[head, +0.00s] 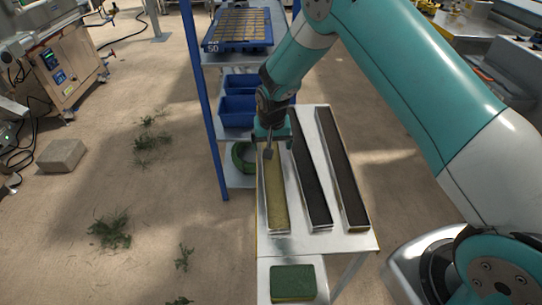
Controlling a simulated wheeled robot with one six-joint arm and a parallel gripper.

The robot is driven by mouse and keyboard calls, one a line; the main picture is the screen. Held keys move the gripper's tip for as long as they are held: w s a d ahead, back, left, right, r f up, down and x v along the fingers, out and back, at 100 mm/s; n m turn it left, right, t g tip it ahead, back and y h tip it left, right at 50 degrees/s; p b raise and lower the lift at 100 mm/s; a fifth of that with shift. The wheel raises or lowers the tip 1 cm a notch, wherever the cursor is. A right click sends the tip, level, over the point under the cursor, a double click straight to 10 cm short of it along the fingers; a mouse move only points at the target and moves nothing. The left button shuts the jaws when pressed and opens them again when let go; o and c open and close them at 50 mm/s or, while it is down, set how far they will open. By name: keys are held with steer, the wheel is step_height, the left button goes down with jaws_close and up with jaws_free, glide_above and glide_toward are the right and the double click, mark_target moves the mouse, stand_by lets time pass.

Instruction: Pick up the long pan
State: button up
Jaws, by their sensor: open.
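Three long narrow pans lie side by side on a pale metal table. The left long pan (277,205) holds a yellowish filling. The middle long pan (312,185) and the right long pan (343,175) look dark inside. My gripper (268,153) points down at the far part of the left pan, over or close to it. Its fingers are seen small and partly from behind, and nothing shows held between them. I cannot tell whether they touch the pan. My gripper and wrist hide the far end of the left pan.
The metal table (346,240) has bare room at its near edge. A green sponge-like block (292,283) lies on a lower surface in front. A blue-posted shelf (203,110) with blue bins (238,112) and a blue tray (238,46) stands behind. A green coil (240,160) sits left.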

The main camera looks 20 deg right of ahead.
steer(key=shift+w+f, duration=0.15)
steer(key=shift+f, duration=1.8)
steer(key=c, duration=1)
steer(key=shift+r, duration=0.15)
